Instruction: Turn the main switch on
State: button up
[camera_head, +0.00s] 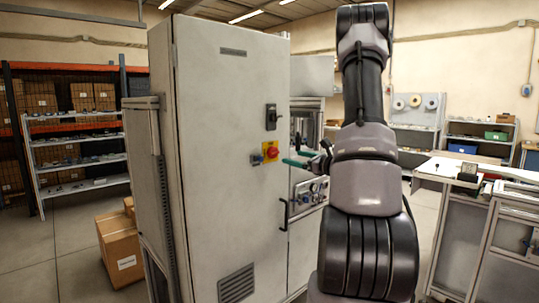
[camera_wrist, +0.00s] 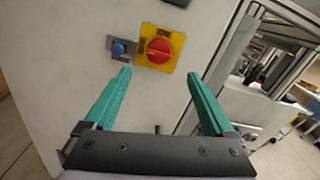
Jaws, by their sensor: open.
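The main switch is a red rotary knob on a yellow square plate (camera_head: 270,151), mounted on the front of a tall grey cabinet (camera_head: 225,75). In the wrist view the red knob (camera_wrist: 159,50) is ahead of my gripper, near the top centre. My gripper (camera_wrist: 160,88) has two green fingers spread wide apart with nothing between them. In the head view my gripper (camera_head: 297,157) is to the right of the knob, with its fingers pointing left towards it. The fingers appear apart from the knob.
A blue button (camera_wrist: 118,48) sits left of the yellow plate. A black latch (camera_head: 271,117) is above the switch, and a door handle (camera_head: 284,214) is below right. Cardboard boxes (camera_head: 120,250) stand at the left. A white workbench (camera_head: 450,168) stands at the right.

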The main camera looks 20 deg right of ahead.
aim_at(276, 153)
jog(key=x, duration=1)
jog(key=shift+w+a, duration=0.1)
jog(key=shift+a, duration=0.05)
jog(key=c, duration=1.4)
